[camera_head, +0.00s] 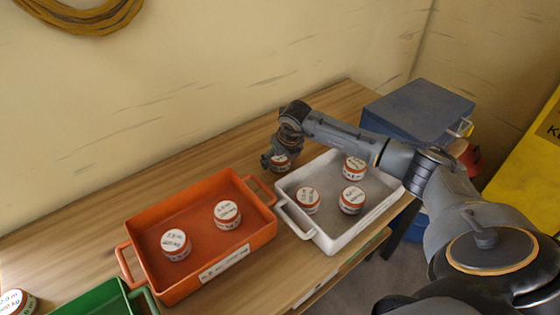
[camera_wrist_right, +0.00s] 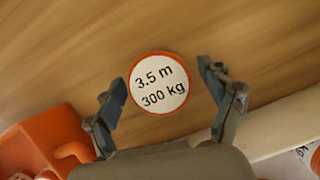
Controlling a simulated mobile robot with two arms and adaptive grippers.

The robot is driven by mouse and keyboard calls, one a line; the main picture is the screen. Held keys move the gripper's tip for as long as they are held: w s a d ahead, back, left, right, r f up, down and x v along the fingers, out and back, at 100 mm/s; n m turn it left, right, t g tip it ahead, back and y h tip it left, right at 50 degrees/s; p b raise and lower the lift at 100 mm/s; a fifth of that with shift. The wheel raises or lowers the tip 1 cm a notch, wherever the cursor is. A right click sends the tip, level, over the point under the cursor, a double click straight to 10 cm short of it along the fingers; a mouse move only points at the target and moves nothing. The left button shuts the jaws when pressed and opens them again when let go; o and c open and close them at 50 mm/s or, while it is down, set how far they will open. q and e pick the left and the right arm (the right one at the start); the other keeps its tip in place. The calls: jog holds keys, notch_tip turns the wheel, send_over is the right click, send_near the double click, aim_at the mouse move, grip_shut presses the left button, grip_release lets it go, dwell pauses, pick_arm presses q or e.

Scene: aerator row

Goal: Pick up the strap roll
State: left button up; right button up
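A strap roll (camera_head: 280,161) with a white round label and orange rim stands on the wooden table behind the gap between the orange and white trays. In the right wrist view the strap roll (camera_wrist_right: 159,83) reads "3.5 m 300 kg". My right gripper (camera_head: 277,163) is right above it. In the wrist view its two fingers (camera_wrist_right: 168,90) are open on either side of the roll, with gaps showing between fingers and roll. My left gripper is not in view.
The orange tray (camera_head: 254,243) holds two labelled rolls. The white tray (camera_head: 325,240) holds three. A green tray (camera_head: 100,300) and another roll (camera_head: 16,302) are at the lower left. A blue box (camera_head: 425,105) stands at the right; the wall (camera_head: 200,90) is behind.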

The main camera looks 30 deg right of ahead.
jog(key=c, duration=1)
jog(key=shift+c, duration=0.2)
jog(key=shift+r, duration=0.2)
